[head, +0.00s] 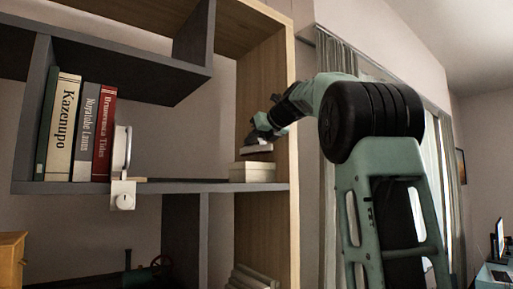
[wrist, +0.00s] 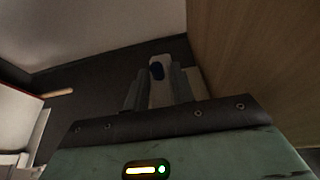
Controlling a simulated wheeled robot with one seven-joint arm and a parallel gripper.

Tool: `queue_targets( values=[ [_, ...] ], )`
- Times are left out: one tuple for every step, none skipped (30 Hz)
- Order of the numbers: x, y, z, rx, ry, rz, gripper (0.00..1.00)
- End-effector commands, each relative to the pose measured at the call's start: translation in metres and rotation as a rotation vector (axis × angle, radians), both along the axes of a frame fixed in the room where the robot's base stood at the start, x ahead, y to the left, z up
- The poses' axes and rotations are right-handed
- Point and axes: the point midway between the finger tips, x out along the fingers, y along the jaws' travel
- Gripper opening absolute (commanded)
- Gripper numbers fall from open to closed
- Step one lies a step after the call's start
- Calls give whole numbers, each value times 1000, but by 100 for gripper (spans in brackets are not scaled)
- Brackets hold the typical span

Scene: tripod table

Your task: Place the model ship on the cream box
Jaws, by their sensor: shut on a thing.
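My gripper (head: 262,138) is at the right end of the bookcase's middle shelf, just above the cream box (head: 252,173). It is shut on a pale, small thing (head: 257,149), which I take to be the model ship. In the wrist view, a whitish part of it with a dark blue patch (wrist: 157,69) shows between the two grey fingers. Most of its shape is hidden by the fingers. It is over the box's top; I cannot tell whether it touches it. The cream box lies flat on the shelf against the wooden side panel.
The wooden side panel (head: 279,100) stands close on the right. Several upright books (head: 75,128) and a white object with a round dial (head: 123,195) are at the left of the shelf (head: 210,187). A dark upper shelf (head: 125,56) hangs above left.

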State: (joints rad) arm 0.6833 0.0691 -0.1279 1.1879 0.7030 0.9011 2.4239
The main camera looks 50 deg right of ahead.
Motion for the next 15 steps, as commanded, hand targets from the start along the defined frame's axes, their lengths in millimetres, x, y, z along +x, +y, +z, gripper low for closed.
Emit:
queue_targets(
  values=[
    [-1, 0, -8, 3, 2, -1, 0],
    [-1, 0, -12, 3, 1, -2, 0],
    [-1, -1, -17, 3, 2, -3, 0],
    [-1, -2, -16, 1, 3, -4, 0],
    [-1, -3, -18, 2, 2, -4, 0],
    [-1, -4, -19, 2, 1, -4, 0],
    [-1, -4, -20, 1, 1, -4, 0],
    [-1, -4, -21, 0, 0, -3, 0],
    [-1, -4, -21, -1, 0, -2, 0],
    [-1, -4, -21, -1, 0, -2, 0],
    [-1, -4, -21, -1, 0, -2, 0],
    [-1, -4, -21, -1, 0, -2, 0],
    [-1, -4, -21, -1, 1, -2, 0],
    [-1, -4, -21, -1, 1, -2, 0],
    [-1, -4, -22, -1, 1, -2, 0]
  ],
)
